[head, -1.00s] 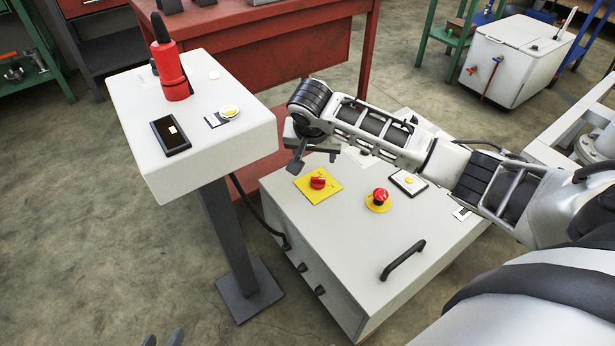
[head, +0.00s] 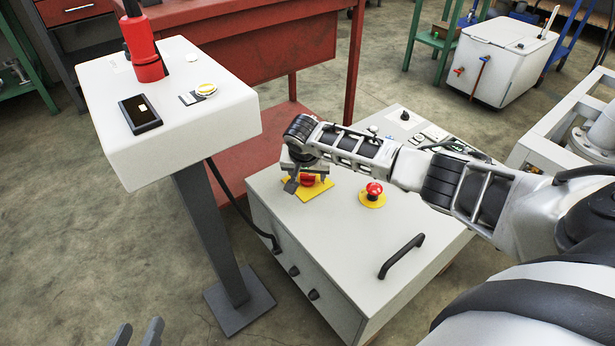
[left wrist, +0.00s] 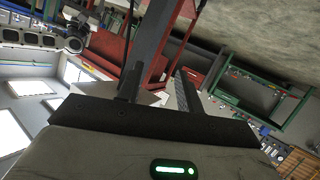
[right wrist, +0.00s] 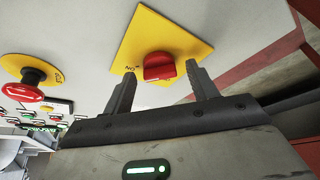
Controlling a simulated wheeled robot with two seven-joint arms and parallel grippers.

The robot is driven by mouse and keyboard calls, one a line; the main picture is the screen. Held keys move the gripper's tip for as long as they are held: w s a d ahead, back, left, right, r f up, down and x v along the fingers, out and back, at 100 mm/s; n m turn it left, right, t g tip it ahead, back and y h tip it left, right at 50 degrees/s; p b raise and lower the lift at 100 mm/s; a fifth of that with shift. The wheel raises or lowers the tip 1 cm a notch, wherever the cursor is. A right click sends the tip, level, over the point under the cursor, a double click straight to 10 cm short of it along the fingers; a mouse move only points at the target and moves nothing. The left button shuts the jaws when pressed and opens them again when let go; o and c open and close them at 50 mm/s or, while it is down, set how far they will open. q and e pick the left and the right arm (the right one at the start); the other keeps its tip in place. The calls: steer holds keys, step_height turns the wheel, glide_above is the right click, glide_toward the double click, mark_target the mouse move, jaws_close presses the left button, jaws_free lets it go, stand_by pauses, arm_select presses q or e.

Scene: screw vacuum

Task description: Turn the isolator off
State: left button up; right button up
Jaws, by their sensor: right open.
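The isolator is a red rotary knob (head: 307,180) on a yellow square plate (head: 318,190) on top of the grey cabinet. In the right wrist view the knob (right wrist: 159,66) sits on its yellow plate (right wrist: 150,35), with "ON" printed near it. My right gripper (right wrist: 158,82) is open, one finger on each side of the knob, with gaps at both sides. In the head view it partly covers the plate. My left gripper (head: 137,334) shows only its fingertips at the bottom left edge, apart from each other. In the left wrist view its fingers (left wrist: 160,85) are spread with nothing held.
A red emergency button (head: 374,189) on a yellow disc is right of the knob, with a black handle (head: 402,256) nearer the front. A white pedestal panel (head: 190,120) with a red handled device (head: 143,50) stands to the left. A red bench (head: 260,40) is behind.

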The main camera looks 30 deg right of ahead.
steer(key=c, duration=1)
